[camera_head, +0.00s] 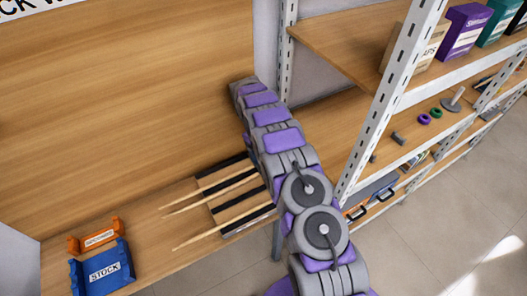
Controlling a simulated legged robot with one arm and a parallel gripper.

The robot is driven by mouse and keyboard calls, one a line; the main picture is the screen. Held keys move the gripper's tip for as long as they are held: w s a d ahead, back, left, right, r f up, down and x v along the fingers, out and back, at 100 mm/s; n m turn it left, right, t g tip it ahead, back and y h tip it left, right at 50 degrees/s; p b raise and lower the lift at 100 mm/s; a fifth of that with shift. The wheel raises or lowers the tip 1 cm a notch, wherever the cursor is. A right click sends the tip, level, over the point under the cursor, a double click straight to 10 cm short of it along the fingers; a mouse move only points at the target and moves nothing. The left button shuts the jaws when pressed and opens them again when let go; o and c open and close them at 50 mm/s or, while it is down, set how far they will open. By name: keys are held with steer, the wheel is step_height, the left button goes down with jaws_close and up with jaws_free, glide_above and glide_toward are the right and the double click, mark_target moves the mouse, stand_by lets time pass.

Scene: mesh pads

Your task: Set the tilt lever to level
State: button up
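I cannot make out a tilt lever in the head view. My grey and purple arm crosses the middle of the view, from the bottom edge up to the wooden back panel. No gripper fingers show, and whatever my gripper faces is hidden by the arm or out of view. Several thin pale wooden sticks (216,191) lie on a dark-striped piece (232,214) on the wooden bench, left of my arm.
A blue bin labelled STOCK (104,270) and an orange bin (95,238) stand at the lower left of the bench (165,240). A metal-post shelf (395,95) with boxes and small parts stands close to the right of my arm. Tiled floor (440,225) is clear at lower right.

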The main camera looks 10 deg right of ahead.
steer(key=shift+a+f, duration=0.1)
steer(key=shift+f, duration=0.15)
steer(key=o, duration=1.2)
steer(key=shift+o, duration=1.1)
steer(key=shift+a, duration=0.1)
steer(key=shift+r, duration=0.1)
steer(key=shift+r, duration=0.1)
step_height(320, 180, up, 3)
steer(key=s+r+p, duration=0.1)
steer(key=s, duration=1.5)
steer(key=shift+r, duration=0.3)
